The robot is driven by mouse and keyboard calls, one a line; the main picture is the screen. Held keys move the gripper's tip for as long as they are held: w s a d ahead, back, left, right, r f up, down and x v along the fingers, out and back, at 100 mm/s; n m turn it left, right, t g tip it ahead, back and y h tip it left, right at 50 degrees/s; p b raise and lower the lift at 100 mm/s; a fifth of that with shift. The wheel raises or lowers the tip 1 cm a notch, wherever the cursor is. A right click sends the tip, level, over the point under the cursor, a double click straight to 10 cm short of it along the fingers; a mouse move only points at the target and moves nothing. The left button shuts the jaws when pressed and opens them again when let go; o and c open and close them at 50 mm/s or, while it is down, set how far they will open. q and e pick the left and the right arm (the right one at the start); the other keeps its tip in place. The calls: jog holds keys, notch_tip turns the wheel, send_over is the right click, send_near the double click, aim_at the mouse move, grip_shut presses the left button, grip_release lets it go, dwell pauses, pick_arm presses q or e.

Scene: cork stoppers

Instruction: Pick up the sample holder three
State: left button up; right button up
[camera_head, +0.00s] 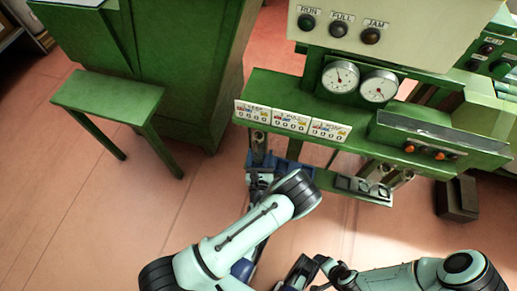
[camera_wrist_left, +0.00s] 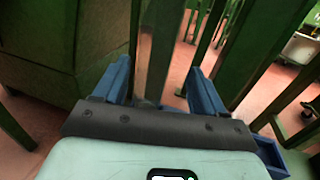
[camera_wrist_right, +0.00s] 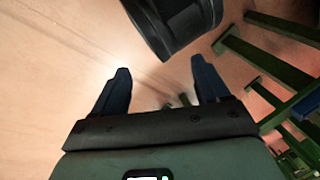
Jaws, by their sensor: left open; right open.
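Three white counter plates sit along the green machine's ledge in the head view; the third plate (camera_head: 329,131) is at their right end. I cannot tell which thing is sample holder three. A blue tray-like piece (camera_head: 290,166) is below the plates, and a blue open bin (camera_wrist_left: 272,156) shows at the lower right of the left wrist view. My left gripper (camera_wrist_left: 159,68) is open and empty, below the left end of the ledge and partly hidden by my arm. My right gripper (camera_wrist_right: 160,66) is open and empty over the floor, in front of the machine.
A green ledge (camera_head: 262,86) carries two dials (camera_head: 359,82). A low green shelf with square slots (camera_head: 362,186) is beneath. A green bench (camera_head: 108,95) and tall green cabinet (camera_head: 190,60) stand left. A dark block (camera_head: 457,197) is at right. Floor is open at lower left.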

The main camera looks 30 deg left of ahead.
pick_arm(q)
jog(key=x, duration=0.2)
jog(key=b+x, duration=0.1)
jog(key=x, duration=0.1)
jog(key=shift+a+f, duration=0.1)
jog(key=shift+a, duration=0.35)
jog(key=shift+w+a, duration=0.15)
jog(key=shift+w, duration=0.25)
pick_arm(e)
jog(key=shift+w+d+f+t+h, duration=0.15)
jog(key=shift+w+d+f, duration=0.2)
jog(key=shift+w, duration=0.25)
jog(key=shift+w+d+f+t+h, duration=0.15)
jog(key=shift+w+d+f, duration=0.1)
jog(key=shift+w+f, duration=0.25)
jog(key=shift+r, duration=0.1)
pick_arm(q)
jog(key=c, duration=1.1)
